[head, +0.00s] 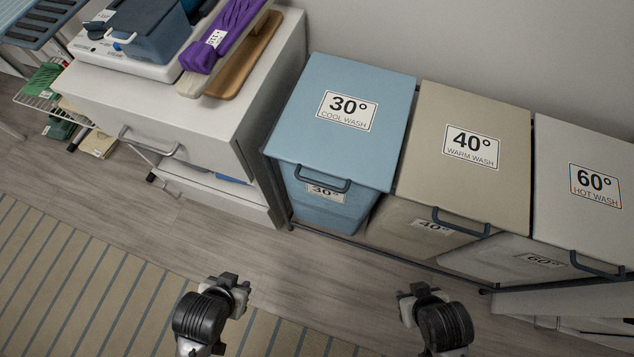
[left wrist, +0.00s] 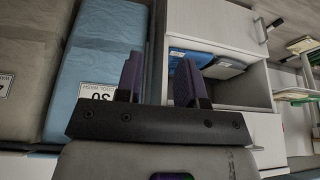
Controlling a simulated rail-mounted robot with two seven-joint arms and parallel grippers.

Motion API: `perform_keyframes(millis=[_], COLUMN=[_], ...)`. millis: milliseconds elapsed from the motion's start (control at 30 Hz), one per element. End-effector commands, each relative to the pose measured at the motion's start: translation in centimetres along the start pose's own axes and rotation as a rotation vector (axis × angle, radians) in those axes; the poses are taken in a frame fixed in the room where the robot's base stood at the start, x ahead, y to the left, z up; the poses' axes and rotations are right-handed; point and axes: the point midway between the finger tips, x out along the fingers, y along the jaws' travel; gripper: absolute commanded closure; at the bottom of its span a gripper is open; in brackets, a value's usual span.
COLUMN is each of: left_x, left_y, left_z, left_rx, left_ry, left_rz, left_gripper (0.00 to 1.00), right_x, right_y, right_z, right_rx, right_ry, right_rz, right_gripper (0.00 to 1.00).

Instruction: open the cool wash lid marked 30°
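The blue cool wash bin has a flat blue lid (head: 345,125) marked 30°, lying shut in the head view. A dark bar handle (head: 322,181) sits at the lid's front edge. My left gripper (head: 232,284) is low over the floor, in front of and to the left of the blue bin, apart from it. In the left wrist view its two purple-grey fingers (left wrist: 152,80) stand apart with nothing between them, and the blue bin (left wrist: 102,70) shows behind, to the left. My right gripper (head: 418,292) is in front of the beige bin, touching nothing; its fingers are too small to read.
A beige 40° bin (head: 470,150) and a pale 60° bin (head: 590,185) stand right of the blue one, lids shut. A white drawer cabinet (head: 180,125) bearing a purple item (head: 228,35) stands close on the left. The wood floor (head: 310,265) in front is clear, with a striped rug (head: 80,290).

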Motion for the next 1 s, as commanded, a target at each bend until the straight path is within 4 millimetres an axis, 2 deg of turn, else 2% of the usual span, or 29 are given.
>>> perform_keyframes(millis=[33, 67, 167, 300, 433, 633, 800, 1000], left_x=[2.1, 2.6, 3.4, 3.5, 1.7, -2.7, -5.3, -6.4], left_y=[1.1, 1.4, 1.8, 2.2, 3.5, 7.2, 9.9, 12.0], left_z=[0.1, 0.0, -1.5, -4.5, -7.9, -12.0, -13.5, -13.8], left_rx=[0.045, 0.071, 0.142, 0.284, 0.494, 0.887, 1.148, 1.286], left_ry=[0.002, 0.008, 0.088, 0.274, 0.504, 0.848, 1.027, 1.136], left_rz=[-0.014, -0.043, -0.152, -0.327, -0.518, -0.804, -0.962, -0.997], left_gripper=[0.65, 0.65, 0.65, 0.65, 0.65, 0.65, 0.65, 0.65], right_x=[1.7, 2.0, 2.4, 2.9, 2.9, 2.8, 2.8, 2.8], right_y=[-0.1, -0.2, -0.3, -0.4, -0.4, -0.3, -0.2, 0.0], right_z=[0.5, 0.6, 0.8, 0.9, 0.9, 0.9, 0.9, 0.9], right_rx=[0.002, 0.004, 0.007, 0.008, 0.008, 0.007, 0.002, -0.003], right_ry=[-0.001, -0.002, -0.003, -0.001, -0.001, 0.000, 0.000, -0.001], right_rz=[-0.002, -0.003, -0.006, -0.007, -0.006, -0.006, -0.001, 0.002], right_gripper=[0.57, 0.57, 0.57, 0.57, 0.57, 0.57, 0.57, 0.57])
